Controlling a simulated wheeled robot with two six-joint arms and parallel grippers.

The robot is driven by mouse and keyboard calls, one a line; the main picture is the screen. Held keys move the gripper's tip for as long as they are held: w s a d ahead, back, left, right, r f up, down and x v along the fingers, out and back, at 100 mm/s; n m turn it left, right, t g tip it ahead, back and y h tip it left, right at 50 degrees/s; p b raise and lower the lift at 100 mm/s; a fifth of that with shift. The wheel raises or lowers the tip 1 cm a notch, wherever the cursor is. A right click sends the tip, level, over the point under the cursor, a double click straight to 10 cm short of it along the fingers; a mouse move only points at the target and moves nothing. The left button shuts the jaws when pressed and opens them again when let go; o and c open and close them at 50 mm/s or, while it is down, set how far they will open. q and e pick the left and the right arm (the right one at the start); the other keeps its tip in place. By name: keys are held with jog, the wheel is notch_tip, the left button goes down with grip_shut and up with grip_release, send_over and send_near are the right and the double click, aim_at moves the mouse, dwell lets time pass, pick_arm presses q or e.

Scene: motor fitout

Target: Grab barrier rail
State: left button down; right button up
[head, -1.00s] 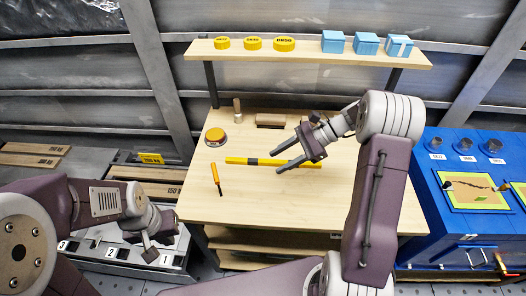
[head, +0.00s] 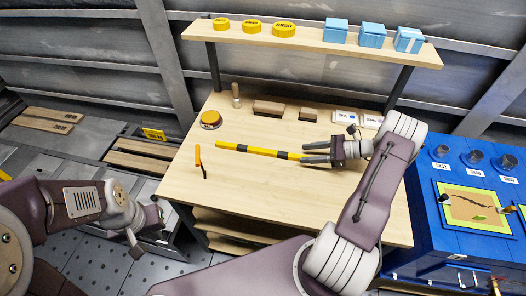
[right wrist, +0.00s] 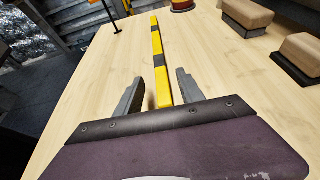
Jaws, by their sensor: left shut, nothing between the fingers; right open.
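The barrier rail (head: 262,151), a yellow bar with black bands, lies flat on the wooden workbench (head: 270,190). In the right wrist view the rail (right wrist: 160,65) runs away from me, with its near end between the two fingers. My right gripper (head: 303,152) is open at the rail's right end; in the right wrist view its fingers (right wrist: 159,97) stand on either side of the bar, apart from it. My left gripper (head: 138,243) is shut and empty, low at the left, away from the bench.
An orange-handled tool (head: 199,160) and a round orange-topped item (head: 210,119) are on the bench's left. Brown blocks (head: 269,107) lie at the back. A shelf (head: 310,43) holds yellow discs and blue boxes. A blue cabinet (head: 455,220) stands right. The bench front is clear.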

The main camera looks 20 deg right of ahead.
aim_at(287, 154)
jog(key=x, duration=0.3)
jog(key=p+x, duration=0.1)
jog(key=x, duration=0.3)
jog(key=shift+w+a+r, duration=0.15)
jog(key=shift+w+a, duration=0.05)
jog(key=shift+a, duration=0.05)
grip_shut()
